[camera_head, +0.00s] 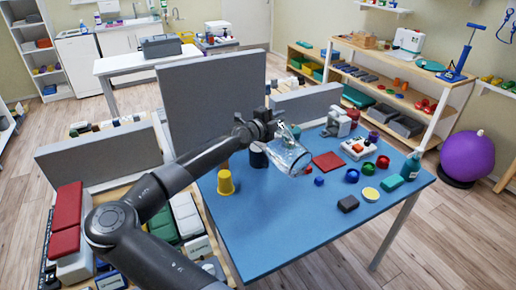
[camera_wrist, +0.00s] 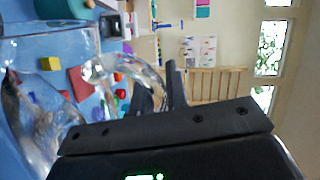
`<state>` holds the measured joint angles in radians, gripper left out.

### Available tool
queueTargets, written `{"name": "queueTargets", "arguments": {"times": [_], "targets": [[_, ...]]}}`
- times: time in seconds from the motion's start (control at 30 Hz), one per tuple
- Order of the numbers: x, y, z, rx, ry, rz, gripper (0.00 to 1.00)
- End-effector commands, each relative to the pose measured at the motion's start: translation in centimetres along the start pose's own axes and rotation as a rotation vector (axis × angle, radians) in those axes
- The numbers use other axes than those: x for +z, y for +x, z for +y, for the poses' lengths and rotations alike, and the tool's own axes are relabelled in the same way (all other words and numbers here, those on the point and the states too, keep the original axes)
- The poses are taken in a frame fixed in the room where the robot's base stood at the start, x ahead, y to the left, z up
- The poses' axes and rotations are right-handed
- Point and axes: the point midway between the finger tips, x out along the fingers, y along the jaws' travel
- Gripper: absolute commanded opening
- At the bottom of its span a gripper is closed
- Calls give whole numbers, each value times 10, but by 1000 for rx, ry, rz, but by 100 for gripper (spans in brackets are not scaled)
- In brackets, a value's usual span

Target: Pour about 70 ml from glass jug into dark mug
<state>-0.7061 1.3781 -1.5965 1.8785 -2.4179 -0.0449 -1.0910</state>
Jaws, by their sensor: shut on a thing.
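The clear glass jug (camera_head: 288,154) is held in the air above the blue table (camera_head: 262,229), tilted over to the right. My gripper (camera_head: 268,124) is shut on the jug's handle. The jug's handle and body fill the left of the wrist view (camera_wrist: 40,112), with my gripper's dark fingers (camera_wrist: 165,88) at the handle. The dark mug (camera_head: 257,155) stands on the table just left of and partly behind the jug. I cannot tell how much liquid is in the jug or the mug.
A yellow cup (camera_head: 225,182) stands left of the mug. Grey panels (camera_head: 212,100) stand behind. The table's front middle is clear.

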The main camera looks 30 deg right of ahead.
Motion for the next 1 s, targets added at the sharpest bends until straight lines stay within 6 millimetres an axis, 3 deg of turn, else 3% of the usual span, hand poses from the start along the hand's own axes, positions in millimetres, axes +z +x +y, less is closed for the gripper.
{"name": "queueTargets", "arguments": {"times": [0.33,1.0], "targets": [[6,1,-7,3,-45,1,0],[-2,0,-3,0,-15,0,0]]}}
